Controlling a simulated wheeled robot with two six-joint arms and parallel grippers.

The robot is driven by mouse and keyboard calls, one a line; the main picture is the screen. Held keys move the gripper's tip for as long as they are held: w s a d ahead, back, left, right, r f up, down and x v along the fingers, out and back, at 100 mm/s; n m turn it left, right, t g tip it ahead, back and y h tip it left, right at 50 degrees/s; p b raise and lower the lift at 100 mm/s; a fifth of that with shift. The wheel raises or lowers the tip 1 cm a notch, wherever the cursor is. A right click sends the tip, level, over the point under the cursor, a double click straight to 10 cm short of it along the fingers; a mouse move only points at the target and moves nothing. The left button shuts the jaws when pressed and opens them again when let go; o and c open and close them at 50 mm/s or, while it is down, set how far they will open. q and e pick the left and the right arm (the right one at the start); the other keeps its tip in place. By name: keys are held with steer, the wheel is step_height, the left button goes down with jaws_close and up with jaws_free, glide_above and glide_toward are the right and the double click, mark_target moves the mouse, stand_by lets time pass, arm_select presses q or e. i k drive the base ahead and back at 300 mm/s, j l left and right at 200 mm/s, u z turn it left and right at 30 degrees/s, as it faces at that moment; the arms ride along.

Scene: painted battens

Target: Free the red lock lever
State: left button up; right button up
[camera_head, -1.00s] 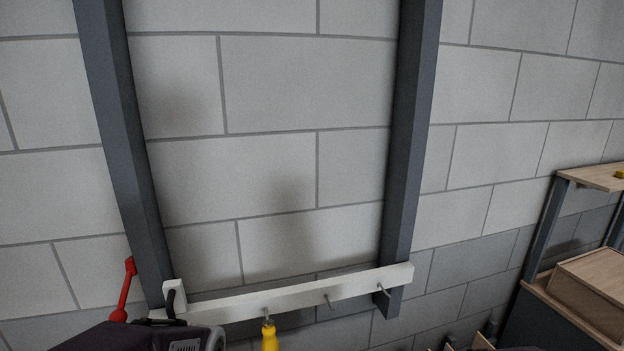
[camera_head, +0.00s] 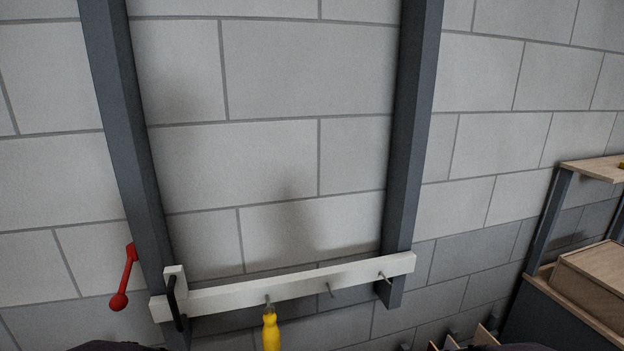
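The red lock lever (camera_head: 126,276) is at the left post's outer side. Its upper end meets the post, and its round knob hangs at the lower left, clear of anything else. A white batten (camera_head: 300,283) runs across between the two dark posts, with a white block and a black handle (camera_head: 174,300) at its left end. Several small metal hooks are on the batten, and a yellow-handled tool (camera_head: 270,329) hangs from one. Dark rounded parts of my own body show at the bottom edge. Neither gripper's fingers can be made out.
The left post (camera_head: 128,140) and the right post (camera_head: 409,140) stand against a grey block wall. A wooden shelf unit (camera_head: 585,290) with a box stands at the right. Wooden dividers (camera_head: 484,338) show at the bottom right. The space before the wall between the posts is clear.

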mark_target(120, 302)
steer(key=u, duration=1.45)
